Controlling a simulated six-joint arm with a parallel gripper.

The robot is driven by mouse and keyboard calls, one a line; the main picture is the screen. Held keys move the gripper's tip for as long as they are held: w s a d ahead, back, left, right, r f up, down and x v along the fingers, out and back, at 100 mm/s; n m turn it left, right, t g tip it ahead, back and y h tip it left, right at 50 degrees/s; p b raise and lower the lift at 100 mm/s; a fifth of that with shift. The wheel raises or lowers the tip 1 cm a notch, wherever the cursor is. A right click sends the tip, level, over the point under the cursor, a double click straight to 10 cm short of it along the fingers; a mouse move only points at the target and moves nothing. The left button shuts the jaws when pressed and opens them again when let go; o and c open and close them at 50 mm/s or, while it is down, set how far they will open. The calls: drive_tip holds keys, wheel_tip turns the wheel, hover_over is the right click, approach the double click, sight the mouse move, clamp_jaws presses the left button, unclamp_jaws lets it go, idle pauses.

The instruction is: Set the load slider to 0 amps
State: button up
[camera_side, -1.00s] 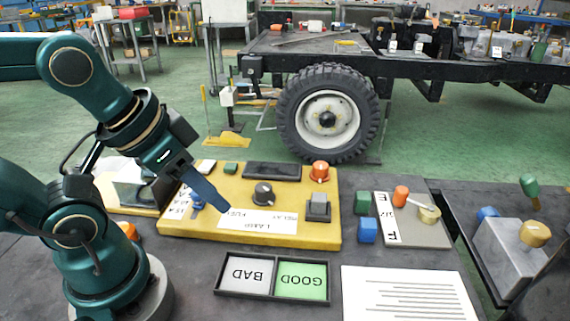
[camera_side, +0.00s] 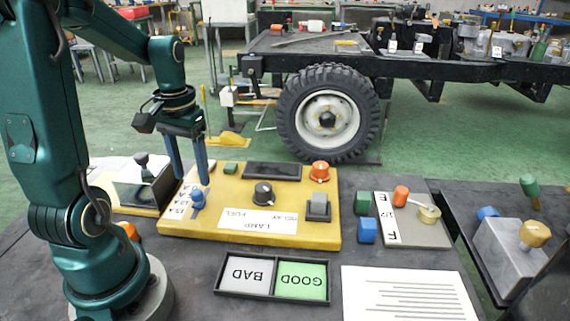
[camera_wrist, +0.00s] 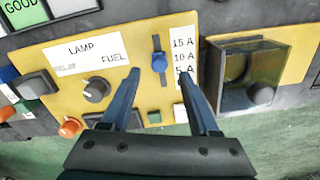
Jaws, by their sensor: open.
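The load slider's blue knob (camera_side: 198,197) is at the left end of the yellow panel (camera_side: 180,228). In the wrist view the blue knob (camera_wrist: 159,62) sits in a dark slot, about level with the 10 A mark on the white scale (camera_wrist: 183,58). The scale reads 15 A, 10 A and 5 A; its lower end is partly hidden by a finger. My gripper (camera_side: 188,183) is open and points down at the slider. In the wrist view my gripper's fingertips (camera_wrist: 158,74) lie on either side of the knob and slot, with nothing held between them.
A dark rotary knob (camera_side: 263,194) and a LAMP/FUEL label stand right of the slider. A clear-sided box with a dark knob (camera_side: 141,160) stands close on the left. An orange knob (camera_side: 319,171) is at the panel's far right. A BAD/GOOD tray (camera_side: 272,278) lies in front.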

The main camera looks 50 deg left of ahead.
sight(195, 192)
drive_tip(key=shift+f, duration=2.15)
clamp_jaws()
drive_tip(key=shift+r, duration=0.1)
